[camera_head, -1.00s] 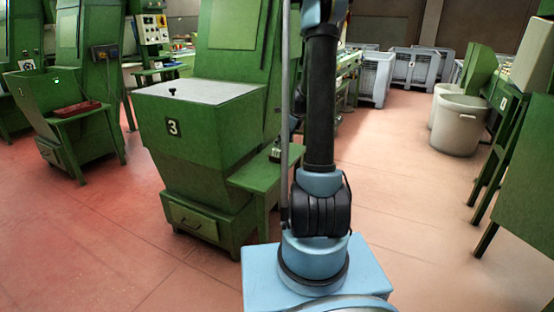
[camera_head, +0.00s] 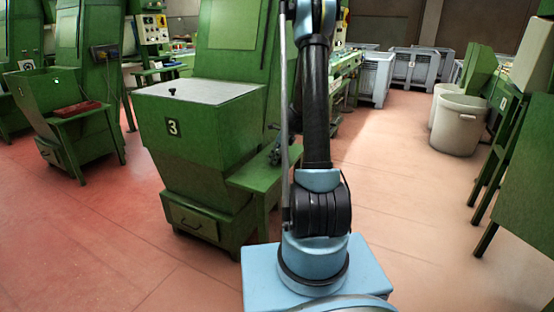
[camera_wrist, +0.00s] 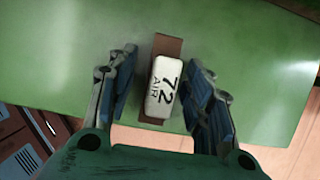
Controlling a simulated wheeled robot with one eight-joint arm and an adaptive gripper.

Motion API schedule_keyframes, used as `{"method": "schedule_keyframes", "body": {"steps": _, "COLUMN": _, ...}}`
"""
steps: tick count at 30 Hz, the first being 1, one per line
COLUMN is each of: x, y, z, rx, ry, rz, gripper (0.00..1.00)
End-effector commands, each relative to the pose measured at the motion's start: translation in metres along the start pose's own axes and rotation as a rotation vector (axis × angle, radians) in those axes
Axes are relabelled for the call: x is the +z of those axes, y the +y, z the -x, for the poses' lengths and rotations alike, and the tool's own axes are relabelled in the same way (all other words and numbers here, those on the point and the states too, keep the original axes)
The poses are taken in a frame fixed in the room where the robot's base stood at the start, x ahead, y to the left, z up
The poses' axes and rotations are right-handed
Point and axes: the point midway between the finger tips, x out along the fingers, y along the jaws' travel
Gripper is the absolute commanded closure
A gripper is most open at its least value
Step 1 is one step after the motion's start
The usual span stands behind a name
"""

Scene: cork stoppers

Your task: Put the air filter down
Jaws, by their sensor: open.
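The air filter, a small white block marked "72 AIR" (camera_wrist: 164,86), lies over a brown strip (camera_wrist: 168,46) on a green surface (camera_wrist: 255,62) in the wrist view. My gripper (camera_wrist: 160,65) is open, with one blue-padded finger on each side of the filter. A gap shows on both sides, so the fingers appear apart from it. In the head view the filter cannot be made out, and my arm hides part of the green side table (camera_head: 262,178).
A green machine numbered 3 (camera_head: 200,135) stands left of my arm, with the side table attached. Pale bins (camera_head: 459,125) and green machine legs (camera_head: 488,190) stand to the right. Open reddish floor (camera_head: 405,200) lies between.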

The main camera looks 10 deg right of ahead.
Motion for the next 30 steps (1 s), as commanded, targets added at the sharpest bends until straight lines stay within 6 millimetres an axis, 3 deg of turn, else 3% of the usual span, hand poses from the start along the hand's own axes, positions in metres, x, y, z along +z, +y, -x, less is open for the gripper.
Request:
{"method": "schedule_keyframes", "body": {"steps": 7, "x": 0.000, "y": 0.000, "z": -0.001, "rx": 0.000, "ry": 0.000, "rz": 0.000, "gripper": 0.53}}
{"method": "schedule_keyframes", "body": {"steps": 13, "x": 0.000, "y": 0.000, "z": -0.001, "rx": 0.000, "ry": 0.000, "rz": 0.000, "gripper": 0.96}}
{"method": "schedule_keyframes", "body": {"steps": 14, "x": 0.000, "y": 0.000, "z": -0.001, "rx": 0.000, "ry": 0.000, "rz": 0.000, "gripper": 1.00}}
{"method": "schedule_keyframes", "body": {"steps": 25, "x": 0.001, "y": 0.001, "z": 0.001, "rx": 0.001, "ry": 0.000, "rz": 0.000, "gripper": 1.00}}
{"method": "schedule_keyframes", "body": {"steps": 30, "x": 0.007, "y": 0.001, "z": 0.016, "rx": 0.001, "ry": 0.000, "rz": 0.001, "gripper": 1.00}}
